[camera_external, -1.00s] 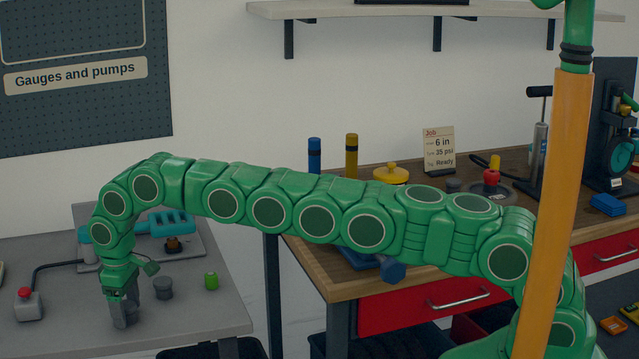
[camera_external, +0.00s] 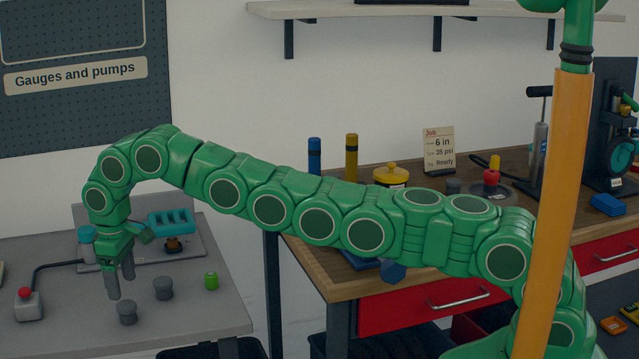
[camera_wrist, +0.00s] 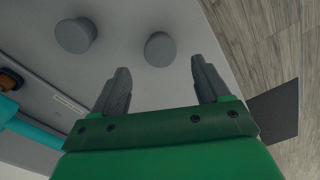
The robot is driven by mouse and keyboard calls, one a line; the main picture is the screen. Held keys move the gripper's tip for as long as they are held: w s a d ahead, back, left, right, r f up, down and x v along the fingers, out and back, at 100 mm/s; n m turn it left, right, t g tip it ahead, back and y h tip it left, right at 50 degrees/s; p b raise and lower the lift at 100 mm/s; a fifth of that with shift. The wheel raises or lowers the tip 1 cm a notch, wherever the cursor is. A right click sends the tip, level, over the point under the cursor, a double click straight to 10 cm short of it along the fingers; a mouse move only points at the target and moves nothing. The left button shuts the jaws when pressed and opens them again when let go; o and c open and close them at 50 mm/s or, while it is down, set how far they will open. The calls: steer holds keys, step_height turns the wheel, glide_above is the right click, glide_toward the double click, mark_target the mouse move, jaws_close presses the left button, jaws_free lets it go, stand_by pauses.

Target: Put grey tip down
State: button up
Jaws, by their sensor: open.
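A grey tip (camera_external: 127,313) stands upright on the grey table near its front edge. My gripper (camera_external: 120,286) is above it, open and empty, with its fingers pointing down and clear of the tip. In the wrist view this grey tip (camera_wrist: 160,48) shows ahead of and between the spread fingers (camera_wrist: 160,66). A second similar grey tip (camera_external: 163,287) stands a little behind and to the right; it shows at the upper left of the wrist view (camera_wrist: 75,36).
A small green piece (camera_external: 211,281) stands right of the grey tips. A red-buttoned box (camera_external: 28,305) with a cable is at the left. A plate with a teal holder (camera_external: 172,222) and a brown piece (camera_external: 173,244) lies behind. The table's right edge is close.

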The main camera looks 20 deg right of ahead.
steer(key=w+d+r+m, duration=0.2)
steer(key=w+d+r, duration=0.4)
steer(key=d, duration=0.4)
steer(key=w+d+r+m, duration=0.1)
steer(key=w+d+r, duration=0.3)
steer(key=d+r, duration=0.45)
steer(key=s+d+r+m, duration=0.1)
steer(key=d+r, duration=0.2)
steer(key=d, duration=0.6)
steer(key=s+d+r+m+h, duration=0.1)
steer(key=d+r+m, duration=0.1)
steer(key=d, duration=0.7)
steer(key=s+d+r+m, duration=0.1)
steer(key=s+d+r, duration=0.15)
steer(key=d, duration=0.65)
steer(key=s+d+r+m+g, duration=0.1)
steer(key=s+d+r+m, duration=0.15)
steer(key=s+d, duration=1.45)
steer(key=s+d+f+m, duration=0.1)
steer(key=s+d+f, duration=0.2)
steer(key=s, duration=0.6)
steer(key=s+d+f+m+y, duration=0.1)
steer(key=s+d, duration=0.4)
steer(key=s, duration=0.5)
steer(key=shift+s+d+f+m+g, duration=0.35)
steer(key=shift+f+m, duration=0.2)
steer(key=shift+f, duration=0.4)
